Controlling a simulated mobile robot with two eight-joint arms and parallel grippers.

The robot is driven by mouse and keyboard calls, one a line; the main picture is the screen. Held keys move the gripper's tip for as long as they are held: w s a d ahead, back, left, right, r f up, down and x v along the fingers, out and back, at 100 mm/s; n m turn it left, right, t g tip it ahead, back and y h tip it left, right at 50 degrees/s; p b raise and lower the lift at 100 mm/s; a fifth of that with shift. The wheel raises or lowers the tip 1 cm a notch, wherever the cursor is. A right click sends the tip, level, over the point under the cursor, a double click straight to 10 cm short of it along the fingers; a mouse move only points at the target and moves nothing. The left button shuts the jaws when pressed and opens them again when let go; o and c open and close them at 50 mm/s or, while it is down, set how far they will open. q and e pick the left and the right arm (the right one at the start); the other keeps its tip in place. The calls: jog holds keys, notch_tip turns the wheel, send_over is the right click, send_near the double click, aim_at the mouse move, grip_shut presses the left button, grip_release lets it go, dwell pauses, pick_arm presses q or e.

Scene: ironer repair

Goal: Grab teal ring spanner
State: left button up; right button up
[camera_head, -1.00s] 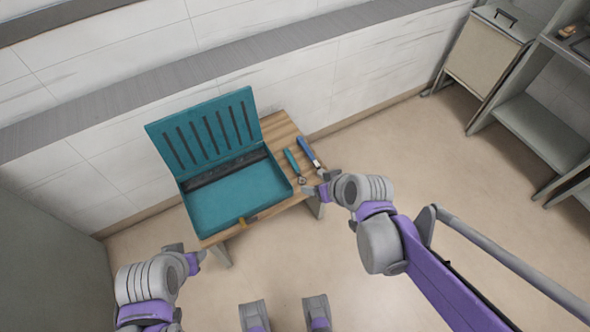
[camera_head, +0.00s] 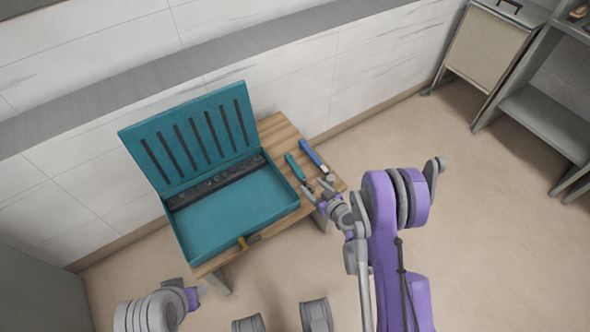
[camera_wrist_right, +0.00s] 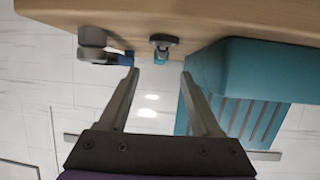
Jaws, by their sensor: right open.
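The teal ring spanner (camera_head: 296,167) lies on the wooden bench, right of the open teal toolbox. Its metal ring end points towards my right gripper (camera_head: 316,191). In the right wrist view the spanner's ring end (camera_wrist_right: 162,41) lies beyond and roughly between the two spread fingertips of the right gripper (camera_wrist_right: 160,74). The right gripper is open and empty at the bench's front right edge. My left gripper (camera_head: 198,291) is partly in view at lower left, away from the spanner; its jaw opening is unclear.
A blue-handled tool (camera_head: 311,153) lies close beside the spanner on its right; it shows in the wrist view (camera_wrist_right: 98,45). The toolbox (camera_head: 235,207) takes up most of the bench (camera_head: 277,131). Open floor lies to the right.

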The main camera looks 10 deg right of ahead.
aim_at(300, 173)
jog(key=x, duration=0.4)
jog(key=shift+r+b+x, duration=0.2)
jog(key=shift+b+x, duration=0.05)
jog(key=shift+x, duration=1.3)
jog(key=shift+r+b+x, duration=0.2)
jog(key=shift+x, duration=1.3)
jog(key=shift+w+a, duration=0.1)
grip_shut()
